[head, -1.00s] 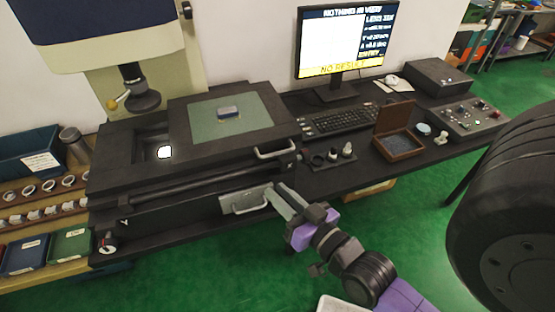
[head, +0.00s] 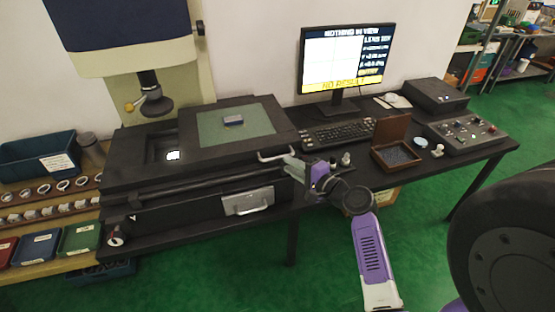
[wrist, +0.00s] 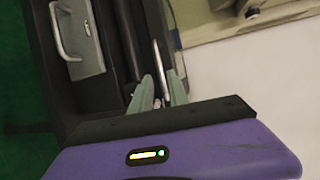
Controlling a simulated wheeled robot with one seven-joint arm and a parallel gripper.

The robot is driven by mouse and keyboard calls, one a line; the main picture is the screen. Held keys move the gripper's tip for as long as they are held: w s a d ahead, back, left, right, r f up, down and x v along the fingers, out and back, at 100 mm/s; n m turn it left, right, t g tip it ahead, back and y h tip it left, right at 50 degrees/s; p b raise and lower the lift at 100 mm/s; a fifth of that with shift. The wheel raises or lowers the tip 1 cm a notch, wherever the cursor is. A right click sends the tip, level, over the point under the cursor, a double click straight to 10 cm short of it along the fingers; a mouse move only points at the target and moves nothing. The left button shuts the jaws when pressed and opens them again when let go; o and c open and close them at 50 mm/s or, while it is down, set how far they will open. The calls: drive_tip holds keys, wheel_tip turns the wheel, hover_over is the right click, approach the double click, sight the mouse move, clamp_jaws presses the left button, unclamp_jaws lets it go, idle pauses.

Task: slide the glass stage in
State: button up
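The glass stage (head: 258,121) is a greenish pane in a black frame on top of the measuring machine. It sits right of the dark recess with the bright light spot. A small blue-grey block (head: 233,120) lies on the glass. A silver bar handle (head: 274,157) is on the stage's front edge. My gripper (head: 291,162) is at the right end of this handle. In the wrist view its two fingers (wrist: 160,82) are apart, with the silver handle bar (wrist: 158,62) showing between them. I cannot tell whether they touch it.
A lower silver handle (head: 247,201) is on the machine's front, below the stage. The machine's lens column (head: 152,92) hangs over the left. A keyboard (head: 338,133), an open wooden box (head: 397,156) and a control panel (head: 467,133) stand to the right. Green floor is clear in front.

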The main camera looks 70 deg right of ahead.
sight(277, 157)
drive_tip(key=p+x, duration=0.1)
drive_tip(key=x, duration=0.6)
clamp_jaws()
idle(1.4)
